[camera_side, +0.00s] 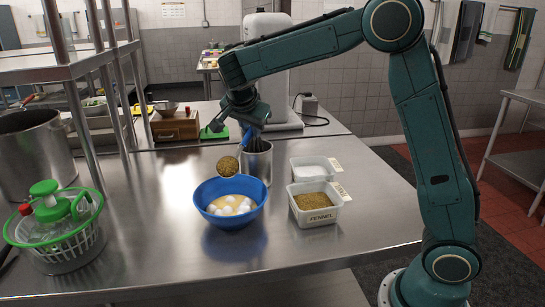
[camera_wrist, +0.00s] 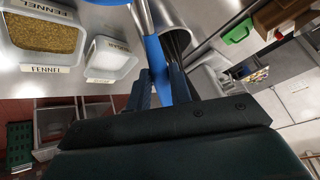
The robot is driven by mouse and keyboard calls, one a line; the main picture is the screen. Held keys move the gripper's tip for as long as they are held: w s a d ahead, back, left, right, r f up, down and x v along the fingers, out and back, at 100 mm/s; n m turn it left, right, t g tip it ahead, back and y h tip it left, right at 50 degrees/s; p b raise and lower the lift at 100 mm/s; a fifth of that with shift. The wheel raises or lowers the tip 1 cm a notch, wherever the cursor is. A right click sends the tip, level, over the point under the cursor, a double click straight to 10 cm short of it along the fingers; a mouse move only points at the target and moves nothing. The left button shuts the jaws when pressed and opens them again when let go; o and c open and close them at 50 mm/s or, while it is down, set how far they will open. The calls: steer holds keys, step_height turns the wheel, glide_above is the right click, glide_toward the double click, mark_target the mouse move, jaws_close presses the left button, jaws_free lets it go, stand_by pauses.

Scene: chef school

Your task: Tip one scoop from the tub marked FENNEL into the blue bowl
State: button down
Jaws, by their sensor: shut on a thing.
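My gripper (camera_side: 247,124) is shut on the blue handle of a scoop (camera_side: 228,166). The scoop's bowl is heaped with greenish-brown seeds and hangs just above the back rim of the blue bowl (camera_side: 232,221). The blue bowl holds white rounded pieces in yellowish stuff. The white tub marked FENNEL (camera_side: 320,217) stands to the right of the bowl, filled with similar seeds. In the wrist view the blue handle (camera_wrist: 153,62) runs up from between my jaws; the scoop's bowl is out of frame. The FENNEL tub (camera_wrist: 47,70) shows there at upper left.
A second white tub (camera_side: 315,178) with white contents stands behind the FENNEL tub. A metal utensil pot (camera_side: 258,163) stands close behind the blue bowl. A green-rimmed basket of bottles (camera_side: 65,249) and a large pot (camera_side: 38,160) are at left.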

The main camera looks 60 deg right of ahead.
steer(key=n+t+y, duration=0.1)
steer(key=t, duration=0.3)
steer(key=s+f+n+t+y, duration=0.1)
steer(key=n+t+y, duration=0.1)
steer(key=t, duration=0.2)
steer(key=f+n+t+y, duration=0.1)
steer(key=t, duration=0.2)
steer(key=shift+s+d+t, duration=0.25)
steer(key=shift+d+t, duration=0.05)
steer(key=shift+t, duration=0.1)
stand_by(0.8)
steer(key=shift+s+n+y, duration=0.1)
steer(key=shift+n+y, duration=0.2)
stand_by(0.9)
